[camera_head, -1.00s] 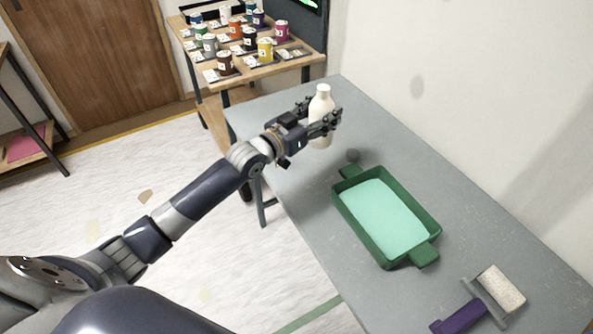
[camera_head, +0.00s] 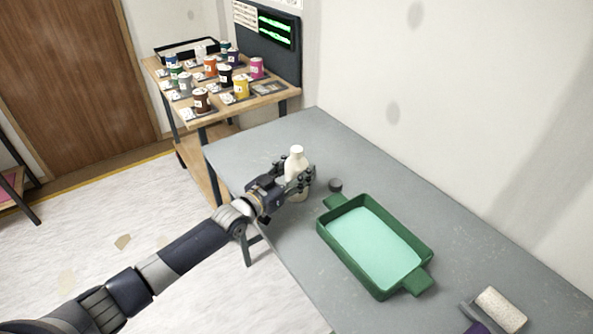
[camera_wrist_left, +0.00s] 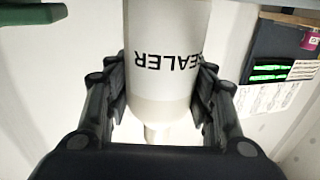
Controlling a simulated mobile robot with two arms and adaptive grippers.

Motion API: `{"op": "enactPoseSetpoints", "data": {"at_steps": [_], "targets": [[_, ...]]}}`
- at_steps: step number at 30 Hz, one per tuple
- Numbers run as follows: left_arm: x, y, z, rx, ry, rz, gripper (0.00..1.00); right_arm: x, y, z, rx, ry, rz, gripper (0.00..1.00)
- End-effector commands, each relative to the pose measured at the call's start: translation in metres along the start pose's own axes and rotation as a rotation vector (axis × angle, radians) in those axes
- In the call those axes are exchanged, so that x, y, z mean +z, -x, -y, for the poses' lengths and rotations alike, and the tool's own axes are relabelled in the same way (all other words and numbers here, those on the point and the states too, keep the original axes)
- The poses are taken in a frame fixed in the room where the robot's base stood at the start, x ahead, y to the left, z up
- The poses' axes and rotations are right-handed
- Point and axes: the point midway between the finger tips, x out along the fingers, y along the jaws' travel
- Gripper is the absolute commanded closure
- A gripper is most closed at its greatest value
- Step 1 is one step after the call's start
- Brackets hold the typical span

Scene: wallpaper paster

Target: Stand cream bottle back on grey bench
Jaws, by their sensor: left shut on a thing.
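The cream bottle (camera_head: 296,163) is upright above the grey bench (camera_head: 262,147), near its left edge. My left gripper (camera_head: 302,181) is shut around the bottle's body. In the left wrist view the bottle (camera_wrist_left: 168,55) stands between both fingers (camera_wrist_left: 160,95), with "SEALER" printed upside down in that picture. The fingers partly hide the bottle's lower part in the head view. Its base is at or very close to the bench top; I cannot tell whether it touches. My right gripper is not in view.
A green tray (camera_head: 327,243) with pale green liquid lies right of the bottle, a small dark round piece (camera_head: 335,185) between them. Several paint cans stand on a wooden table (camera_head: 217,113) behind. The bench's far end is clear.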

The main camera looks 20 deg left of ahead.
Motion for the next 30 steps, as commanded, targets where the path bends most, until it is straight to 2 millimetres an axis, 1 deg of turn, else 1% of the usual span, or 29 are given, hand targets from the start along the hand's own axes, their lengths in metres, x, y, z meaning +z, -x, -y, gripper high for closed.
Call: {"op": "enactPoseSetpoints", "data": {"at_steps": [6,10,11,12,13,14,23,26,27,30], "targets": [[-0.001,0.0,0.0,0.0,0.0,-0.002,0.84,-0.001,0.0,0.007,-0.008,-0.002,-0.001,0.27],[0.004,0.0,0.0,0.0,-0.001,-0.001,0.84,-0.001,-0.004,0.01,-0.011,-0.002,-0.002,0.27],[0.004,0.0,0.0,0.0,-0.001,-0.001,0.48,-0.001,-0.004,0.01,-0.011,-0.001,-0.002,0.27],[0.003,0.0,0.0,0.0,-0.001,-0.001,0.39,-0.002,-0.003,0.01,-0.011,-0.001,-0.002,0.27],[0.003,0.0,0.0,0.0,-0.001,0.0,0.32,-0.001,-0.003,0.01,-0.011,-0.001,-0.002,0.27],[0.003,0.0,0.0,0.0,-0.001,0.0,0.3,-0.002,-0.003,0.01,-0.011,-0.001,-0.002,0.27],[0.003,0.0,0.0,0.0,-0.001,0.0,0.3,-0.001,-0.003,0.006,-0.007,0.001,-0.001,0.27],[-0.001,0.0,0.0,0.0,0.0,-0.001,0.3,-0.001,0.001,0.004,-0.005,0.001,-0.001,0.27],[-0.002,0.001,0.0,0.0,0.0,0.0,0.3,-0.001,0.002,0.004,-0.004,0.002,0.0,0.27],[0.001,0.013,0.0,-0.001,0.0,0.002,0.3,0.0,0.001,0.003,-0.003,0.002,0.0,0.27]]}}
